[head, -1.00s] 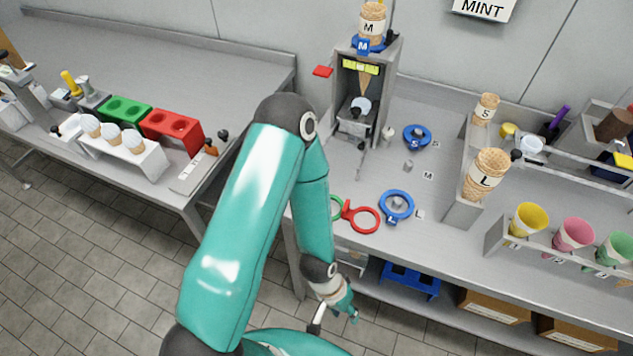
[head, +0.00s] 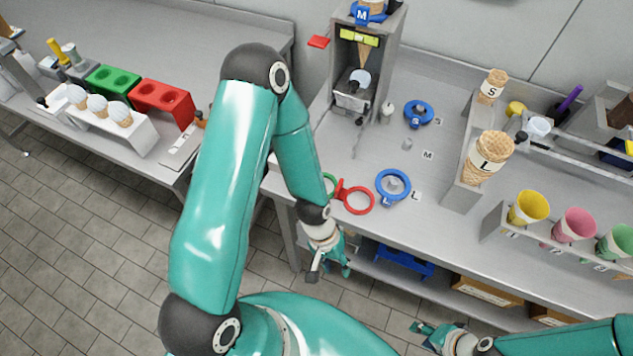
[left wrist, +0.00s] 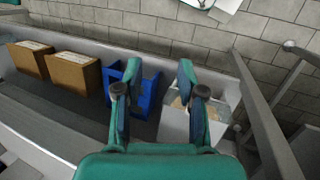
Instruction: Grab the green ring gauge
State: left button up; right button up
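A green ring (head: 329,184) lies on the grey counter, next to a red ring (head: 358,201) with a red tab between them. My left forearm hides part of the green ring. My left gripper (head: 332,275) hangs in front of the counter's front edge, lower than the rings and apart from them. In the left wrist view the left gripper (left wrist: 157,76) has its fingers spread with nothing held, facing the lower shelf. My right gripper (head: 420,335) is at the bottom of the head view, away from the rings; its finger opening is unclear.
Blue rings (head: 393,187) lie on the counter right of the red ring. A dispenser (head: 365,70) stands behind. Cone holders and coloured cups (head: 528,208) stand at right. A blue crate (left wrist: 133,88) and cardboard boxes (left wrist: 73,76) sit on the lower shelf.

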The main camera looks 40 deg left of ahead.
pick_arm(q)
jog(key=w+a+r+n+y+b, duration=0.1)
jog(key=w+a+r+n+b, duration=0.1)
jog(key=w+a+r, duration=0.1)
jog(key=w+a+r+n+g+y+b, duration=0.1)
jog(key=w+a+r+n+b, duration=0.1)
jog(key=a+r, duration=0.3)
jog(key=w+a+r+n+g+y+b, duration=0.1)
jog(key=w+a+r+n+b, duration=0.1)
jog(key=r, duration=0.6)
jog(key=shift+w+a+r+n+b, duration=0.1)
jog(key=shift+w+a+n+b, duration=0.15)
jog(key=shift+w+a, duration=0.3)
jog(key=shift+w+a+n+b, duration=0.1)
jog(key=shift+w+a+n, duration=0.2)
jog(key=shift+a, duration=0.35)
jog(key=w+a+r+t+y+b, duration=0.1)
jog(key=w+a+r+t+b, duration=0.15)
jog(key=r, duration=0.65)
jog(key=shift+n, duration=0.55)
jog(key=f, duration=0.7)
jog(key=s+a+f, duration=0.1)
jog(key=f, duration=0.2)
jog(key=shift+f, duration=0.25)
jog(key=shift+w+a+f, duration=0.1)
jog(key=shift+f, duration=2.5)
jog(key=shift+c, duration=0.2)
grip_shut()
